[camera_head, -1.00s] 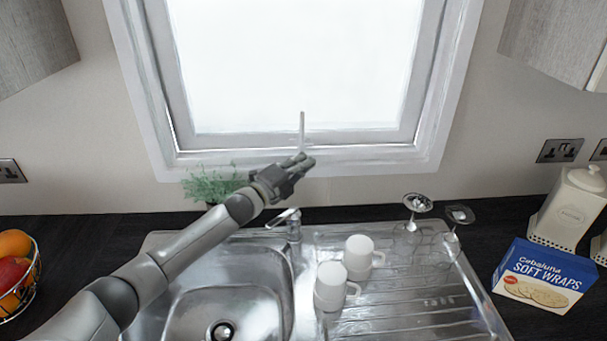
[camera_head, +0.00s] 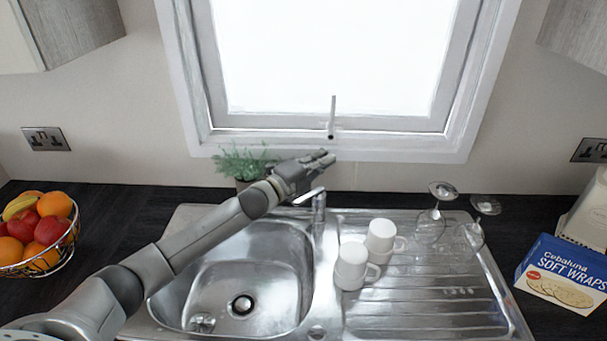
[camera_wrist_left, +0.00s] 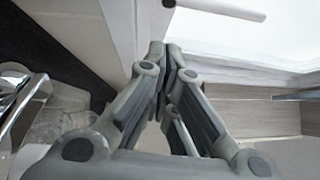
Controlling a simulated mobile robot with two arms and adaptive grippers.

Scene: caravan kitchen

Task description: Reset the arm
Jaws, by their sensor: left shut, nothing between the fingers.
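My left gripper (camera_head: 322,160) shows in the head view at the end of my left arm, which reaches from the lower left over the sink. It is in front of the wall below the window, above and behind the tap. In the left wrist view my left gripper (camera_wrist_left: 168,50) has its fingertips together with nothing between them. The window handle (camera_head: 332,117) stands upright just above the gripper, and no contact shows. The window (camera_head: 330,60) looks closed in the head view. My right gripper is not in view.
The steel sink (camera_head: 237,290) and tap (camera_head: 316,205) lie below my arm. Two white mugs (camera_head: 351,266) and (camera_head: 380,240) and upturned glasses (camera_head: 431,225) stand on the drainer. A plant (camera_head: 243,163), fruit bowl (camera_head: 62,258) and blue wraps box (camera_head: 566,275) flank it.

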